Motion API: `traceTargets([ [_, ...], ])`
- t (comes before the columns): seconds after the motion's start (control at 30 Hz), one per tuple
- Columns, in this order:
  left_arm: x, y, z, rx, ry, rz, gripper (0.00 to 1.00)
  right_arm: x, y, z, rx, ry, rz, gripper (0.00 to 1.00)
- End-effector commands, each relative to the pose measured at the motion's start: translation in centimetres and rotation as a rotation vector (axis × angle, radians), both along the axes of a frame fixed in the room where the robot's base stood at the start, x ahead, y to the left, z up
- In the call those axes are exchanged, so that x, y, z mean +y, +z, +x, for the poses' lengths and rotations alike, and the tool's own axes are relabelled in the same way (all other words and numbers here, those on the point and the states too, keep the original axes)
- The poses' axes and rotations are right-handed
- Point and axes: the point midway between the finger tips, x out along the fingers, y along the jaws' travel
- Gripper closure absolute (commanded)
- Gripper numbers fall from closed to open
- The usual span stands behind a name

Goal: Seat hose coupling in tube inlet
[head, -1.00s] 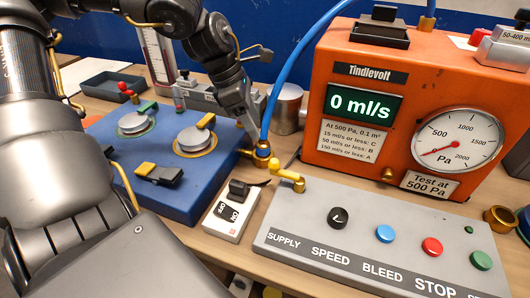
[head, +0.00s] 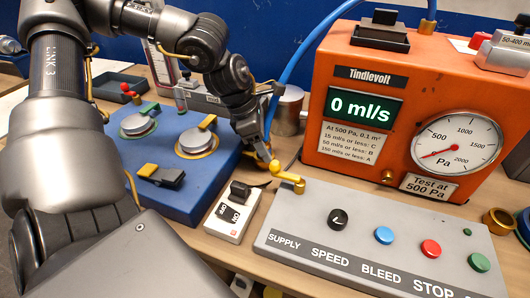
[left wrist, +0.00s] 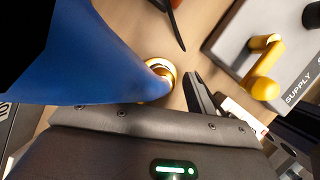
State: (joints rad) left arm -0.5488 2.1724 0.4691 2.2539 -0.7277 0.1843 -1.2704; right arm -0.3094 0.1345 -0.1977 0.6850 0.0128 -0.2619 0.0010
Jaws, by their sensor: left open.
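The blue hose (head: 295,62) arches down from the top of the head view and passes behind my left gripper (head: 262,152). In the left wrist view the hose (left wrist: 95,60) fills the upper left, and its brass coupling (left wrist: 158,72) stands low over the wooden table. My left gripper is open beside the coupling, with one dark finger (left wrist: 204,105) showing just right of it. The other finger is hidden. In the head view the gripper covers the coupling. I cannot tell for certain which part is the tube inlet. My right gripper is out of view.
The yellow supply lever (head: 288,178) on the grey control panel (head: 345,262) is close to the gripper. The orange tester (head: 335,60) reads 0 ml/s. A blue block (head: 195,205) and a switch box (head: 232,215) stand nearby. A brass ring (head: 500,221) lies at right.

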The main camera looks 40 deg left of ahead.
Motion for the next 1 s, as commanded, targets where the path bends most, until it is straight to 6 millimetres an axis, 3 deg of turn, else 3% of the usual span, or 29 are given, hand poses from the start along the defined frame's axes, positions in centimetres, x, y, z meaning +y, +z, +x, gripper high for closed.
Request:
traceTargets([
  [0.07, 0.0, 0.0, 0.0, 0.0, 0.0, 0.0, 0.43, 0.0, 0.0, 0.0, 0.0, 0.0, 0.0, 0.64],
  [0.5, 0.0, 0.1, 0.0, 0.0, 0.0, 0.0, 0.96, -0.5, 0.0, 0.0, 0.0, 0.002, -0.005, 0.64],
  [0.8, 0.0, 0.4, 0.0, -0.002, -0.001, 0.0, 0.96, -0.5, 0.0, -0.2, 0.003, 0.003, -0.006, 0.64],
  [1.0, 0.0, 2.2, 0.1, -0.005, -0.001, 0.0, 0.96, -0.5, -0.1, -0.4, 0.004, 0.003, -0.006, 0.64],
])
